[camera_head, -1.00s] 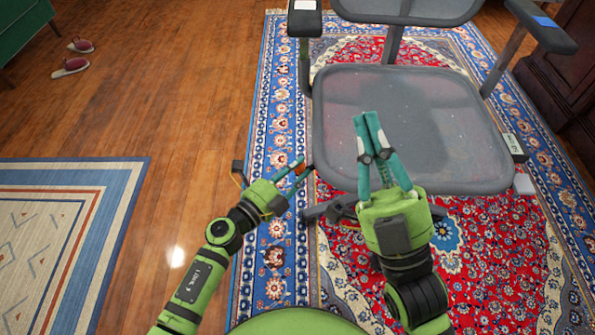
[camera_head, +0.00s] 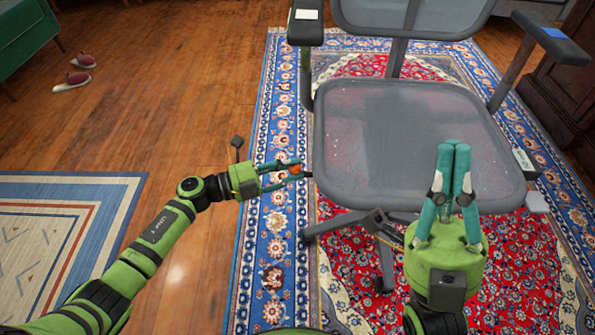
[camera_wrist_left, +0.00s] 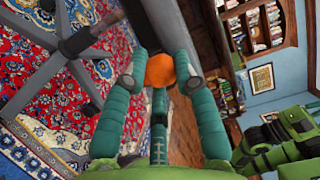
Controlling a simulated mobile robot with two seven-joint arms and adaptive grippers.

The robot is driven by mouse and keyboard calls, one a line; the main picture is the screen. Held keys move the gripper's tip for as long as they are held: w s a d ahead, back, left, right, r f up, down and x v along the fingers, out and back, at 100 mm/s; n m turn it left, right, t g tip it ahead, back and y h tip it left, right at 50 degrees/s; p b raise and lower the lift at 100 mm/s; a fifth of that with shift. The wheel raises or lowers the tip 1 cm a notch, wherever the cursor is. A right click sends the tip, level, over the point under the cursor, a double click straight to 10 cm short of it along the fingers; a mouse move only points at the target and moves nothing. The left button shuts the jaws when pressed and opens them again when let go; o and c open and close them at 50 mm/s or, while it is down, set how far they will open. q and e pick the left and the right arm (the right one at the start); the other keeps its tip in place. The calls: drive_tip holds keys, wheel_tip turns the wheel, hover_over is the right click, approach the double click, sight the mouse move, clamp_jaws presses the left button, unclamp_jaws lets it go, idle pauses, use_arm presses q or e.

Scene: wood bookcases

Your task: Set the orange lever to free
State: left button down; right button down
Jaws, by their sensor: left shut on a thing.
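The orange lever (camera_head: 295,170) sits at the left side of the grey mesh office chair (camera_head: 420,140), just below the seat edge. My left gripper (camera_head: 292,171) reaches it from the left, its fingers pointing right. In the left wrist view the orange lever (camera_wrist_left: 160,70) fills the space between the two teal fingertips, which are shut on it. The fingers partly hide the lever, and its exact setting cannot be told. My right gripper (camera_head: 454,147) points up in front of the seat's right part, its fingers together and empty.
The chair's armrests (camera_head: 550,38) stand at both sides, and its dark base (camera_head: 335,225) spreads below the seat. The chair is on a red and blue rug (camera_head: 275,235). Wood floor (camera_head: 190,120) lies open to the left, with pink shoes (camera_head: 72,80) farther back.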

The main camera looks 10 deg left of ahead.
use_arm(q)
drive_tip(key=shift+s+d, duration=0.1)
drive_tip(key=c, duration=1)
unclamp_jaws()
drive_tip(key=shift+r, duration=0.1)
drive_tip(key=shift+o, duration=0.2)
drive_tip(key=v, duration=1.2)
